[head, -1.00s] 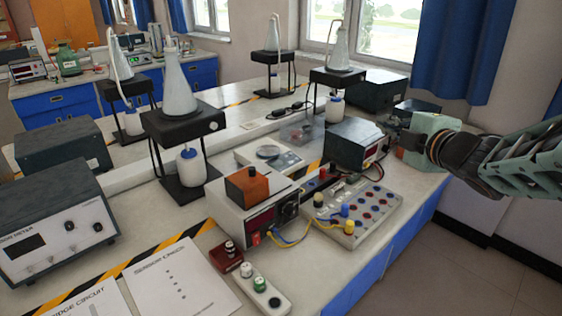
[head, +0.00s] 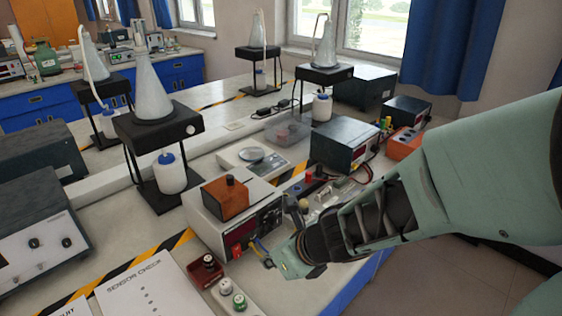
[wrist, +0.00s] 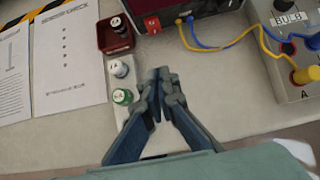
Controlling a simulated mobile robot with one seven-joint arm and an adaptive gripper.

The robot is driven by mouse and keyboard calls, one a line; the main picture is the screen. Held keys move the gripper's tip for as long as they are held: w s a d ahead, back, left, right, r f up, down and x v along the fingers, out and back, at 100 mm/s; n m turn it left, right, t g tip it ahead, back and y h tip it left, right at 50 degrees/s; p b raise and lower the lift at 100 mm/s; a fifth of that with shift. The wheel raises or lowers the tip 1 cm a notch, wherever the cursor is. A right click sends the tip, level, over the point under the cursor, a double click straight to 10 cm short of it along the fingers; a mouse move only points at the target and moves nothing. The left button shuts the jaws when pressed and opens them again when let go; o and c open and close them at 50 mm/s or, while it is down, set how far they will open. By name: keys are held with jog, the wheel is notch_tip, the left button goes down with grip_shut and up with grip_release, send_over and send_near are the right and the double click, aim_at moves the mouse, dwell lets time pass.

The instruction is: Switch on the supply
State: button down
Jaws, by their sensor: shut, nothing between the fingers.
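The supply (head: 204,226) is a pale box with a dark front, a red display and an orange block on top, standing on the bench. Its red rocker switch (head: 237,251) is low on the front face; it also shows in the wrist view (wrist: 152,24), at the top. I cannot tell the switch position. My gripper (head: 270,262) is in front of the supply, to the right of the switch in the head view. In the wrist view my gripper (wrist: 160,75) is shut and empty, its fingertips pointing at the supply's front and apart from the switch.
Blue and yellow leads (wrist: 222,45) run from the supply to a terminal board (wrist: 290,45) at right. A dark red block (wrist: 114,34) and a white strip with terminals (wrist: 120,90) lie left of the fingers. Printed sheets (head: 155,287) lie further left.

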aim_at(237, 252)
jog(key=b+x, duration=0.7)
jog(key=x, duration=0.2)
jog(key=shift+w+a+f, duration=0.1)
jog(key=shift+a+f, duration=0.05)
jog(key=shift+f, duration=0.25)
jog(key=shift+w+a+f, duration=0.1)
jog(key=shift+w+a, duration=0.9)
jog(key=shift+a, duration=0.2)
jog(key=shift+w+a+f, duration=0.1)
jog(key=shift+w+a, duration=0.3)
jog(key=shift+a, duration=0.05)
jog(key=shift+w+a+f, duration=0.15)
jog(key=shift+f, duration=0.05)
jog(key=shift+r, duration=0.25)
